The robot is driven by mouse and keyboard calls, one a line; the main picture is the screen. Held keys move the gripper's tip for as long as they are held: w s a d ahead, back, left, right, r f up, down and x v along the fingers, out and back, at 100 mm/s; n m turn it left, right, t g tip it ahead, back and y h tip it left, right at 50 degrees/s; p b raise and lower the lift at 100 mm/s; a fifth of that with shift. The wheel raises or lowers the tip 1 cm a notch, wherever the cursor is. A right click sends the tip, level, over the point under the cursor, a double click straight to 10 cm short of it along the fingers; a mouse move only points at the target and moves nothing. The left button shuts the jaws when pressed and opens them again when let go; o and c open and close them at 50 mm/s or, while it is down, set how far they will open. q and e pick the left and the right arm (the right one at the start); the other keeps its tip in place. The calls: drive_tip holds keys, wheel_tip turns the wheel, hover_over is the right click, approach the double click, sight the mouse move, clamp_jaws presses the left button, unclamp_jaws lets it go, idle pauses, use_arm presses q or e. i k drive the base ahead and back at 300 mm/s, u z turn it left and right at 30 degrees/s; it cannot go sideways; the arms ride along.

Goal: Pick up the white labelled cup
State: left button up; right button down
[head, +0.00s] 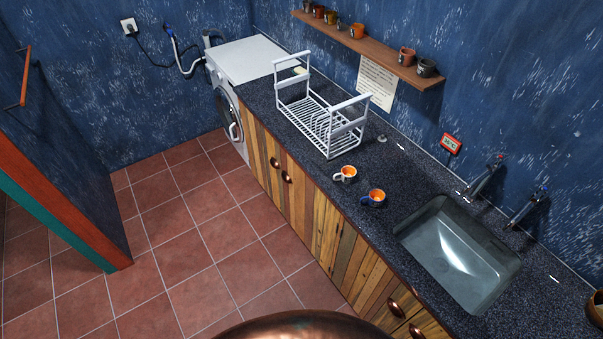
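A white cup (345,174) with an orange inside stands on the dark speckled counter (400,175), just in front of the white dish rack. It is too small to read any label on it. A second cup (373,198), blue outside and orange inside, stands close to its right, nearer the sink. Several more cups (357,31) stand on the wall shelf; their labels are too small to read. Neither of my grippers is in view.
A white dish rack (322,118) stands on the counter behind the cups. A sink (458,254) with two taps (487,177) is to the right. A wooden shelf (385,60) is on the wall above. A washing machine (247,58) is at the far end. The tiled floor (190,235) is clear.

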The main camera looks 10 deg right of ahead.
sight(348, 172)
drive_tip(key=u, duration=0.25)
drive_tip(key=i, duration=0.75)
drive_tip(key=z, duration=1.4)
